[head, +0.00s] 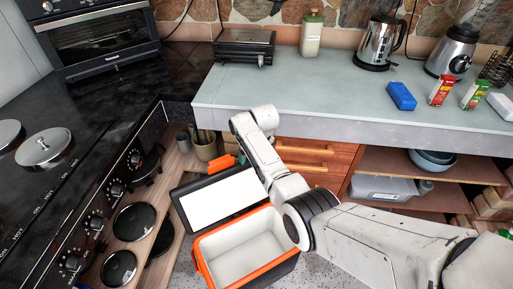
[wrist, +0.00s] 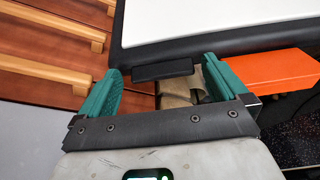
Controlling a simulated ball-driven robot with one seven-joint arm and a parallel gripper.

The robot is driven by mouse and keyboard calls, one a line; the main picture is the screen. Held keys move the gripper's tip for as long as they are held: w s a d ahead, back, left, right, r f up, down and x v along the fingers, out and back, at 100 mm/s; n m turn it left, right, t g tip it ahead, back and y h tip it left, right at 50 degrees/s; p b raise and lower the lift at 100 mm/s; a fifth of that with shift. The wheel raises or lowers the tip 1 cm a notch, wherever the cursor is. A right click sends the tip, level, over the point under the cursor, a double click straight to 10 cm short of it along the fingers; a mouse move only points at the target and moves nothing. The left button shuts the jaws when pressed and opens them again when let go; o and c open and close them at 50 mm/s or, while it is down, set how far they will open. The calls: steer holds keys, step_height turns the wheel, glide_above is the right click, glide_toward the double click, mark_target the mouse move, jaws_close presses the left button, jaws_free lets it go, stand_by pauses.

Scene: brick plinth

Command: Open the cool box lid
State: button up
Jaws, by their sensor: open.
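The cool box (head: 246,246) stands on the floor, with an orange rim and a pale, empty-looking inside. Its lid (head: 222,202), a white panel with a black edge, is swung up and back at the box's far side, so the box is open. In the wrist view the lid (wrist: 215,22) fills the top, with a short black tab (wrist: 165,70) at its edge. My gripper (wrist: 161,66) is open, its green fingers on either side of that tab; I cannot tell whether they touch it. The fingers are not clear in the head view.
A stove with knobs (head: 118,188) is close on the left. Wooden drawers (head: 305,150) with bar handles are behind my arm, under a grey counter (head: 300,95). An orange object (head: 222,161) lies beyond the lid, near a pot (head: 205,147). An open shelf (head: 385,165) is at right.

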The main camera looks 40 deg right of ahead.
steer(key=p+v, duration=0.1)
steer(key=v, duration=0.9)
steer(key=shift+s, duration=0.1)
steer(key=s+a+f+n, duration=0.1)
steer(key=s+a+f, duration=0.4)
steer(key=s, duration=0.3)
steer(key=s+a+f, duration=0.4)
steer(key=s+a, duration=0.2)
steer(key=s, duration=0.2)
steer(key=s+a+n+g, duration=0.1)
steer(key=s+a, duration=0.2)
steer(key=s, duration=0.7)
steer(key=s+a+r, duration=0.1)
steer(key=s+a, duration=0.2)
steer(key=s, duration=0.7)
steer(key=shift+a+r+n+g+y, duration=0.15)
steer(key=shift+a+n+g+y, duration=0.15)
steer(key=shift+a+n+g, duration=0.1)
